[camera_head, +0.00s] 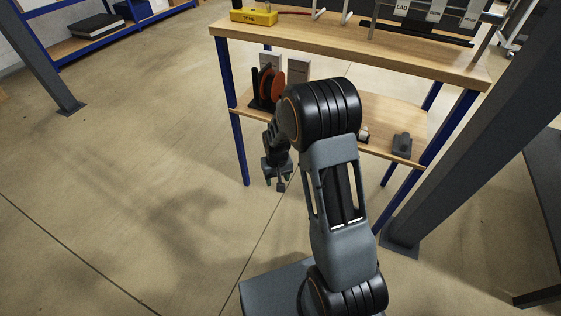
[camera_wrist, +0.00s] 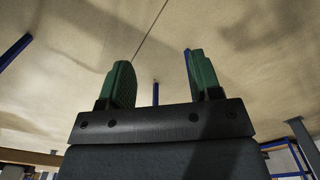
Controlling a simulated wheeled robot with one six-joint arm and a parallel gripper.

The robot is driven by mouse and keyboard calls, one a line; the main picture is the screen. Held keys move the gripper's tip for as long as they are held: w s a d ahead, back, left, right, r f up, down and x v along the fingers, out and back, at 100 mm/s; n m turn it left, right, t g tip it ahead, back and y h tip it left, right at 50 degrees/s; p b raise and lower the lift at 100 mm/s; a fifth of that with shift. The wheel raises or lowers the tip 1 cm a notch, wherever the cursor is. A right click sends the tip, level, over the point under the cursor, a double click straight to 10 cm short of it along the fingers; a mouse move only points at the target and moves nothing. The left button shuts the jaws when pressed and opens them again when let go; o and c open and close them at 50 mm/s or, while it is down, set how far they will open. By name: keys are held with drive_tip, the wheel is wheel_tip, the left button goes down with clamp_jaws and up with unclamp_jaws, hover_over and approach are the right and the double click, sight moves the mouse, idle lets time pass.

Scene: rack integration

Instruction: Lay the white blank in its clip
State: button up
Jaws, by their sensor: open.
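My gripper (camera_head: 275,184) hangs at the left front of the workbench, apart from it and below its lower shelf. In the wrist view, its two green-padded fingers (camera_wrist: 162,82) are spread with nothing between them. A small white piece (camera_head: 364,132) sits on the lower shelf, partly hidden by my arm; I cannot tell if it is the white blank. A pale plate (camera_head: 437,11) stands on the bench top beside plates with lettering. I cannot make out the clip for certain.
The wooden bench top (camera_head: 330,43) carries a yellow box (camera_head: 253,16) and upright hooks. The lower shelf (camera_head: 385,110) holds reddish discs (camera_head: 271,84) on a black stand and a dark grey object (camera_head: 402,144). A grey post (camera_head: 470,125) stands at right. Open floor lies left.

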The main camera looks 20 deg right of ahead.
drive_tip(key=s+r+p, duration=0.6)
drive_tip(key=r+p, duration=0.4)
drive_tip(key=p, duration=1.6)
drive_tip(key=shift+a+p, duration=0.3)
drive_tip(key=shift+s, duration=0.1)
drive_tip(key=s+r+t, duration=0.1)
drive_tip(key=s+r, duration=0.2)
drive_tip(key=r, duration=1)
drive_tip(key=s+r+t+p, duration=0.1)
drive_tip(key=s+r, duration=0.3)
drive_tip(key=r, duration=1)
drive_tip(key=s+r+t+p, duration=0.1)
drive_tip(key=s+r, duration=0.2)
drive_tip(key=r, duration=1.1)
drive_tip(key=shift+s+a+r, duration=0.2)
drive_tip(key=shift+s+a, duration=0.05)
drive_tip(key=shift+s, duration=0.15)
drive_tip(key=shift+n, duration=0.3)
